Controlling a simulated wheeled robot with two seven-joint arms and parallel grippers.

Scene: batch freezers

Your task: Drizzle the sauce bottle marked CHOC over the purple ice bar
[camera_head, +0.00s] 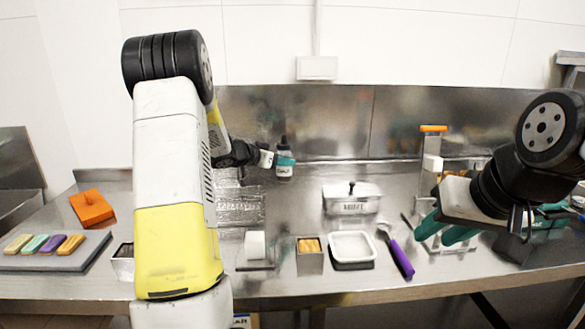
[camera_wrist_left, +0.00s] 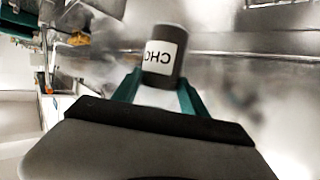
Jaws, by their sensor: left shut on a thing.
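My left gripper (camera_head: 284,161) is shut on the dark sauce bottle (camera_head: 284,172) near the back of the counter. The bottle stands upright with its nozzle up; I cannot tell whether its base touches the counter. My right gripper (camera_head: 444,230) is open and empty at the right.
The bars lie on a grey slab (camera_head: 40,262), with an orange block (camera_head: 92,208) behind. A lidded MINT tub (camera_head: 352,198), a white tray (camera_head: 352,246), a small orange-filled box (camera_head: 309,256) and a purple-handled scoop (camera_head: 400,258) occupy the middle counter. An orange-topped stand (camera_head: 432,160) is at right.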

